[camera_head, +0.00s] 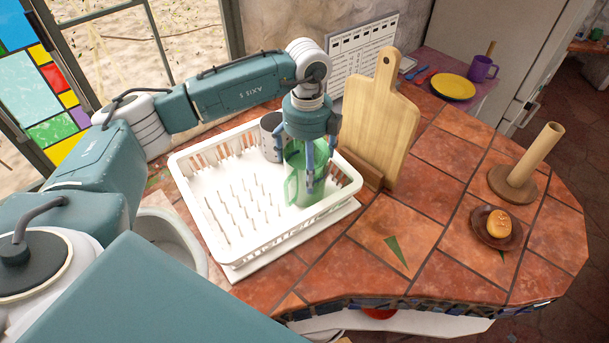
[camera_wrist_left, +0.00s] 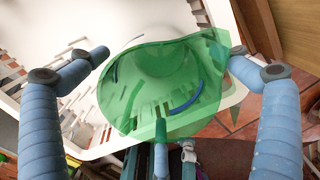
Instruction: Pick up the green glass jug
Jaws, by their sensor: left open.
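The green glass jug (camera_head: 307,188) stands in the white dish rack (camera_head: 253,240), near its right end, with its handle toward the left. My left gripper (camera_head: 309,170) points down over the jug from above, its fingers around the upper part of it. In the left wrist view the jug (camera_wrist_left: 165,85) fills the middle, between the spread fingers of my left gripper (camera_wrist_left: 165,70). The fingers are open, and gaps show between their tips and the jug. My right gripper is not in view.
A grey speckled cup (camera_head: 270,137) stands in the rack behind the jug. A wooden cutting board (camera_head: 385,125) leans upright to the right. A bun on a plate (camera_head: 498,226) and a wooden holder (camera_head: 525,165) stand farther right. The tiled counter between is clear.

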